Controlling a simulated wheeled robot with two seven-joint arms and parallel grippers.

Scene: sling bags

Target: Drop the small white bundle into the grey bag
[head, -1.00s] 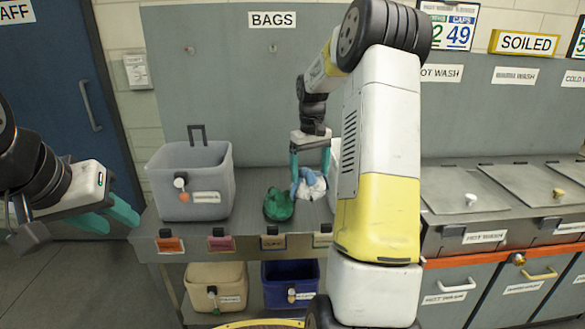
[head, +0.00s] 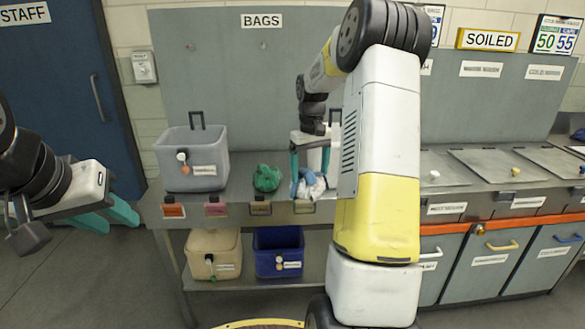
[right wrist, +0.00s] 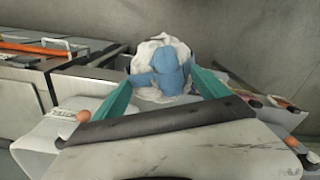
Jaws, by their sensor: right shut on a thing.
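The small white bundle, with a blue knotted top, is between the teal fingers of my right gripper (head: 309,178). It shows in the head view (head: 314,188) and in the right wrist view (right wrist: 147,77), where the fingers close on its sides. My right gripper is shut on it at the front edge of the shelf. The grey bag (head: 190,152), an open-topped box shape with a dark handle and round tags, stands on the shelf to the left, clear of the gripper. My left gripper (head: 108,215) is open and empty at the lower left, left of the shelf.
A green bundle (head: 267,178) lies between the grey bag and the white bundle. A white bag (head: 317,157) is mostly hidden behind my right arm. Beige (head: 212,245) and blue (head: 277,238) bags stand on the lower shelf. Lidded counters (head: 480,165) lie to the right.

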